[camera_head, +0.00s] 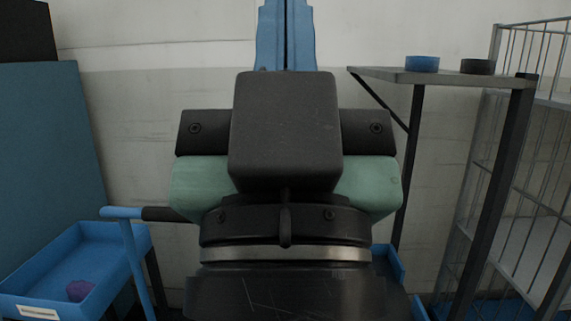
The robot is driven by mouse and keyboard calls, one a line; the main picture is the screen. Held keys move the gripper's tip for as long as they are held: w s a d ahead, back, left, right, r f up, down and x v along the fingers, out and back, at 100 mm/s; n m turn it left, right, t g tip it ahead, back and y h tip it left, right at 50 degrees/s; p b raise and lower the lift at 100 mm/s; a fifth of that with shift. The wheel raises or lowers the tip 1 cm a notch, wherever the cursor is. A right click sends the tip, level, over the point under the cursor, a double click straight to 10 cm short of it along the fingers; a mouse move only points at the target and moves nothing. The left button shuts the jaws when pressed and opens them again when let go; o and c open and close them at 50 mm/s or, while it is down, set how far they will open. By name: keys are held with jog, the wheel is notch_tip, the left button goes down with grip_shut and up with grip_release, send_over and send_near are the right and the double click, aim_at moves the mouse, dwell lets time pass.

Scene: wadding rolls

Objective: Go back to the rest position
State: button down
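My gripper (287,22) fills the middle of the view, seen from behind and pointing up. Its black body and green side parts are close to the camera. Two blue fingers rise behind the black block and lie side by side with only a thin dark seam between them. Their tips run out of the top of the picture. No object shows between them. A blue roll (422,64) and a black roll (477,66) lie on a grey shelf (385,75) to the right, apart from my gripper.
A blue tray cart (20,288) with a purple item (80,290) stands at lower left, its handle reaching close beside my arm in the picture. A wire cage rack (535,150) stands at right. A blue-grey panel (50,160) is at left. The pale wall is behind.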

notch_tip(320, 180, up, 22)
jog(key=p, duration=2)
jog(key=shift+r, duration=0.25)
